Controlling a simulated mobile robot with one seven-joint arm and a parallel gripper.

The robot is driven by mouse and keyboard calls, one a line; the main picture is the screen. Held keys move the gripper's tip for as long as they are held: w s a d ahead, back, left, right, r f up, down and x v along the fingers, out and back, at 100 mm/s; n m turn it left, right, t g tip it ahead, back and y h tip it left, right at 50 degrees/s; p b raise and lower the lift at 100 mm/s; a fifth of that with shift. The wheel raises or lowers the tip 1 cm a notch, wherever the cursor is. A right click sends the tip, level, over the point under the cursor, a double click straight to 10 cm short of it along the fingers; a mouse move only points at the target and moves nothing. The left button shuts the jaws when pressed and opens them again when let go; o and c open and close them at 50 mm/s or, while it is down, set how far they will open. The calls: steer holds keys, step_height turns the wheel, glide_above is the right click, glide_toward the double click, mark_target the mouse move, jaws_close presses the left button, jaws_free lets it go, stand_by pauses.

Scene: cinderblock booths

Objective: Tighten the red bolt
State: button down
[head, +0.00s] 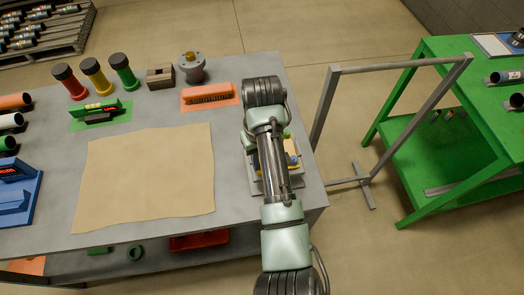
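A red upright cylinder with a dark round cap (70,82) stands at the back left of the grey table (150,235). It is the red thing here that looks most like a bolt. A yellow one (97,77) and a green one (123,72) of the same shape stand in a row to its right. How far each is screwed in cannot be told. My arm reaches over the right side of the table, well to the right of the red bolt. My gripper does not show, so its fingers cannot be seen.
A tan sheet (150,180) covers the table's middle. A green mat with a level (100,112), a wooden block (160,77), a grey flanged part (191,68) and an orange mat (211,94) lie near the bolts. A tray (256,178) is partly under my arm. A metal frame (326,110) stands right.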

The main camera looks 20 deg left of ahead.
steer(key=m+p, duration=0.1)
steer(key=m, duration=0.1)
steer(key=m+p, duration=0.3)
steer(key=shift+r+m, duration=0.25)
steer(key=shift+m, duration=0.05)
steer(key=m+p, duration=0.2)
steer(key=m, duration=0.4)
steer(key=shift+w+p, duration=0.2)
steer(key=shift+p, duration=0.15)
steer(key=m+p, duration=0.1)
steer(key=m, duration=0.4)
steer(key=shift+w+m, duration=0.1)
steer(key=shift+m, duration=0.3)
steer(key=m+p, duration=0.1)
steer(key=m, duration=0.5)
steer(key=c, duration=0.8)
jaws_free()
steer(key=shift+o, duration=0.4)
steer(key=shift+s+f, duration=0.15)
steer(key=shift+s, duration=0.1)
